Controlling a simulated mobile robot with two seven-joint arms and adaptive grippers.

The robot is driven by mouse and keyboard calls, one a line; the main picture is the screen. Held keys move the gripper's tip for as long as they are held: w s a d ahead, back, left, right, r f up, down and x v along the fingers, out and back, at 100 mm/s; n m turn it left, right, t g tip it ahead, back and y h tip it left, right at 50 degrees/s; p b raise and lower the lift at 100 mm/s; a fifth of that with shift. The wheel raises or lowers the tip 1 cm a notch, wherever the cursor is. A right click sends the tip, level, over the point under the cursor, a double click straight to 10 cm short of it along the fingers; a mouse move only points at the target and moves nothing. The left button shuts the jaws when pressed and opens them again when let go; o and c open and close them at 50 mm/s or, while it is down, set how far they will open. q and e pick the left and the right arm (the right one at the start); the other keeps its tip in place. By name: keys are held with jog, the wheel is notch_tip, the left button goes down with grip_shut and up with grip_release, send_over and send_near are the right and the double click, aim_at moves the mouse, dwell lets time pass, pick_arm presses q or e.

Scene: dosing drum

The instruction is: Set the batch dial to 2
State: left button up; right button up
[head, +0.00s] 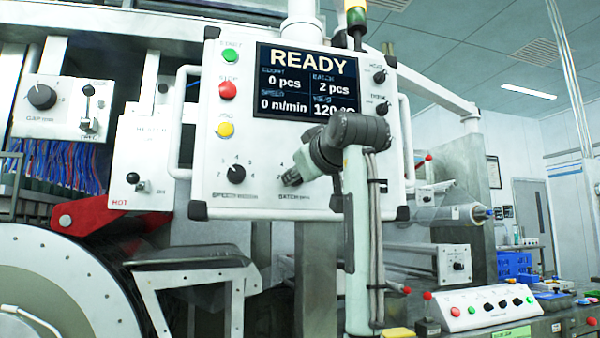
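The batch dial (291,179) is a dark knob at the lower middle of the white control panel (258,208), above its batch label. The screen (305,82) reads READY, with batch at 2 pcs. My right gripper (312,168) comes from the right and its tip end is at the dial's upper right, seemingly touching or very close to it. It and my arm hide part of the dial's scale and the panel to its right. Whether the fingers are closed on the dial is not clear. My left gripper is not in view.
A similar speed dial (236,174) is left of the batch dial. Green (230,56), red (227,90) and yellow (225,129) buttons line the panel's left side. Two small knobs (380,76) are at upper right. White handles (178,120) flank the panel.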

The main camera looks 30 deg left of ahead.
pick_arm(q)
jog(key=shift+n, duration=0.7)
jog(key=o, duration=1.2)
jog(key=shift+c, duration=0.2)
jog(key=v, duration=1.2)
